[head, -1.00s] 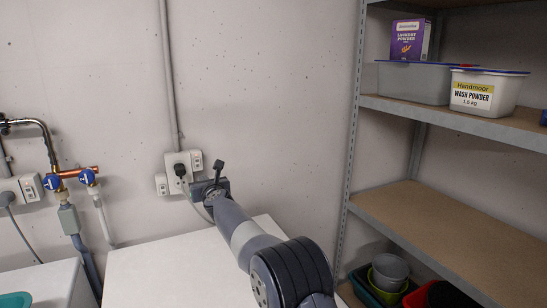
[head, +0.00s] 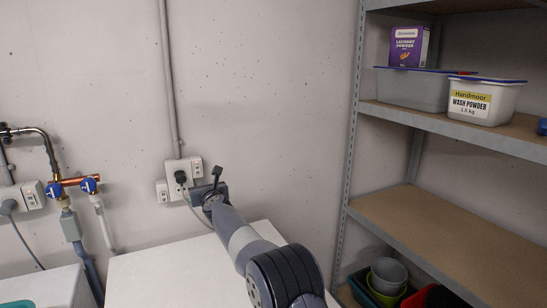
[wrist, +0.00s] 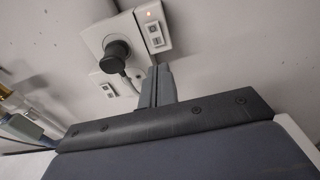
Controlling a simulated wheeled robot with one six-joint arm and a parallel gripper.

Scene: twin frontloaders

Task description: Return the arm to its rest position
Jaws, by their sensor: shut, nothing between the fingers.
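My arm reaches up and away over the white appliance top (head: 160,275) in the head view. Its end is close to the wall, just right of and below a power outlet (head: 172,168) with a black plug in it. My gripper shows in the wrist view (wrist: 160,80) as two grey fingers side by side, closed together with nothing between them. In that view the black plug (wrist: 118,52) and its cable are just left of the fingertips. I cannot tell whether the fingers touch the cable.
Metal shelving (head: 440,230) stands on the right with a wash powder tub (head: 485,103), a laundry powder box (head: 408,47) and bowls (head: 388,272) low down. Water pipes with blue valves (head: 55,189) are on the left wall. The appliance top around my arm is clear.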

